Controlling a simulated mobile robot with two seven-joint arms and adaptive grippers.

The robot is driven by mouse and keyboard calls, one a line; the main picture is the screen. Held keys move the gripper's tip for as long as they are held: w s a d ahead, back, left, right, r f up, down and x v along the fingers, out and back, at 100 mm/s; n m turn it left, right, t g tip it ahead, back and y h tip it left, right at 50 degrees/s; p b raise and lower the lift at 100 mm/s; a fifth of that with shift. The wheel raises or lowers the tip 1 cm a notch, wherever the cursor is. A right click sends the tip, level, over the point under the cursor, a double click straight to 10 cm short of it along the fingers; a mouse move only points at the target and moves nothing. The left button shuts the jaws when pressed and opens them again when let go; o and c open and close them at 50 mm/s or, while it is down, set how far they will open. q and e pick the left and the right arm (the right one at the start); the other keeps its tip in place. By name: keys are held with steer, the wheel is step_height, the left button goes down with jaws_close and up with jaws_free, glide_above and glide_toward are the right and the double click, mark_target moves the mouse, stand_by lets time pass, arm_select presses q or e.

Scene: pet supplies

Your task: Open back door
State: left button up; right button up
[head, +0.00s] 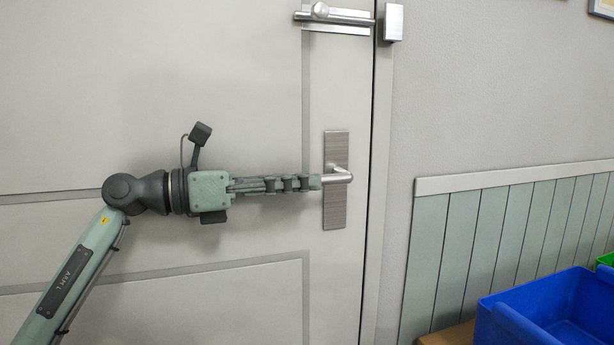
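The back door (220,110) is a pale grey panelled door that fills the left and middle of the head view. It looks closed against its frame on the right. A silver lever handle (343,176) sits on a brushed metal plate (335,215) near the door's right edge. My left gripper (314,182) reaches in from the left, seen side-on, with its fingertips at the lever's left end. The fingers overlap the lever in this view, so I cannot tell whether they grip it. My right gripper is not in view.
A metal slide bolt (338,17) with a catch on the frame (393,22) is at the door's top right. Right of the door is a grey wall with green panelling (480,235). A blue bin (535,305) stands at the lower right on a wooden surface (448,336).

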arm_select(q)
steer(key=shift+x, duration=0.85)
jaws_close()
